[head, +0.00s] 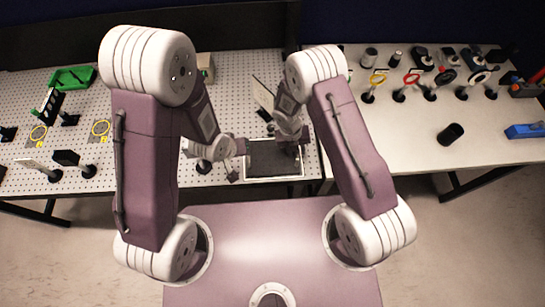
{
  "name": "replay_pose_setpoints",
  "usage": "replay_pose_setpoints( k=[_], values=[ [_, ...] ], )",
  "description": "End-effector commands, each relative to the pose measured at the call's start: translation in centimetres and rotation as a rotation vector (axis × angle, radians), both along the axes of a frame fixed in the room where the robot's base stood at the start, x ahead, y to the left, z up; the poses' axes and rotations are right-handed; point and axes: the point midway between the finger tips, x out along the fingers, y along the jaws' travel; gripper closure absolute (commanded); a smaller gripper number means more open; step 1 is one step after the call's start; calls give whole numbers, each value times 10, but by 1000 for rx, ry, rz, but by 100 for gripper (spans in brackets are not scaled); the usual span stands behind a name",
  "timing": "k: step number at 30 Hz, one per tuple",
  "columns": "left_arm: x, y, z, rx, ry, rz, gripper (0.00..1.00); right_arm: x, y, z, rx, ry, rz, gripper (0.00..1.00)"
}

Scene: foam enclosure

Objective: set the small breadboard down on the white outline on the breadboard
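The small breadboard (272,159) is a dark grey rectangular plate near the front edge of the large perforated breadboard (225,80). The white outline (272,178) shows as a pale border along its near side and around its corners.
A green tray (73,78) and several post-mounted optics stand on the left of the large breadboard. The right table (400,130) holds several mounted rings, a black cylinder (450,134) and a blue box (524,131).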

Motion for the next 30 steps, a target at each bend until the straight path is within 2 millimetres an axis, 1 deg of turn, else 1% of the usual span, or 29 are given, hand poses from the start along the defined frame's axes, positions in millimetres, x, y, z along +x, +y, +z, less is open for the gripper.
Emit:
replay_pose_setpoints(
  k=[2,5,8,12,15,18,22,30],
  values=[
    [0,0,0,0,0,0,67,0,0,1,0,0,0,67],
    [0,0,0,0,0,0,67,1,2,10,0,-3,0,67],
    [0,0,0,0,0,0,67,2,7,32,1,-6,1,67],
    [0,0,0,0,0,0,67,1,14,69,2,-6,1,67],
    [0,0,0,0,0,0,67,1,19,91,2,-5,1,67],
    [0,0,0,0,0,0,67,0,22,107,1,-4,1,67],
    [0,0,0,0,0,0,67,0,24,117,0,-2,0,67],
    [0,0,0,0,0,0,67,-1,24,118,0,0,0,67]
  ],
)
